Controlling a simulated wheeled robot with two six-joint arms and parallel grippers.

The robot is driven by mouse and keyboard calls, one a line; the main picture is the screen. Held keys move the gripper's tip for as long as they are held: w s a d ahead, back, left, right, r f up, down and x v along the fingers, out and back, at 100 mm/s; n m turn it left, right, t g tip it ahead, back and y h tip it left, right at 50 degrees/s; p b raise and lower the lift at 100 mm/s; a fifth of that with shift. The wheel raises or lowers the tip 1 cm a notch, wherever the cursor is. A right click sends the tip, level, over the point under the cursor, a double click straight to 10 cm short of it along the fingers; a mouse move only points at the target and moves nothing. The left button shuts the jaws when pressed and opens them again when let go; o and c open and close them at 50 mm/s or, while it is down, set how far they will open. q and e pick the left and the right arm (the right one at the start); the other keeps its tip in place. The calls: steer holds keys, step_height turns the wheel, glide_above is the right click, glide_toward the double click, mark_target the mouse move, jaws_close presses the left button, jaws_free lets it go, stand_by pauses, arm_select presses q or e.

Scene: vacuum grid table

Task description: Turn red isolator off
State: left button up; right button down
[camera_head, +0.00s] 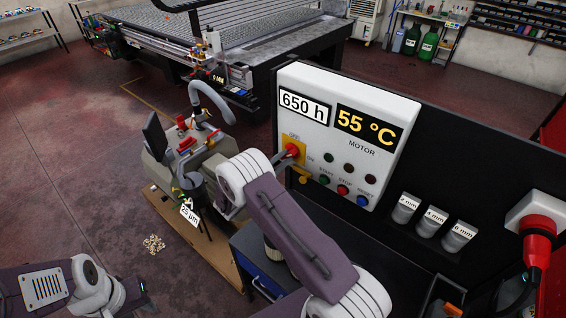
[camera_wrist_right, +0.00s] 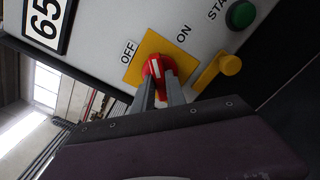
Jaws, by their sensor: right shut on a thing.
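The red isolator knob (camera_head: 292,150) sits on a yellow plate at the left edge of the white motor panel (camera_head: 347,84). In the right wrist view the knob (camera_wrist_right: 152,66) shows a white mark. The labels OFF and ON stand at the plate's upper edge; I cannot tell which one the mark points to. My right gripper (camera_wrist_right: 161,80) has its two grey fingers shut on the knob, one on each side.
A yellow lever (camera_wrist_right: 218,70) sticks out just beside the yellow plate. Several round buttons, including a green one (camera_wrist_right: 241,14), are close by. A grey pump machine (camera_head: 165,150) stands on a wooden board left of my right arm. A red plug (camera_head: 538,238) is far right.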

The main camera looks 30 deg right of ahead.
steer(key=n+b, duration=0.1)
steer(key=n, duration=0.3)
steer(key=shift+n, duration=0.3)
steer(key=shift+r+n, duration=0.1)
steer(key=shift+n, duration=2.1)
steer(key=shift+r, duration=0.1)
steer(key=c, duration=1.4)
jaws_free()
steer(key=shift+o, duration=0.2)
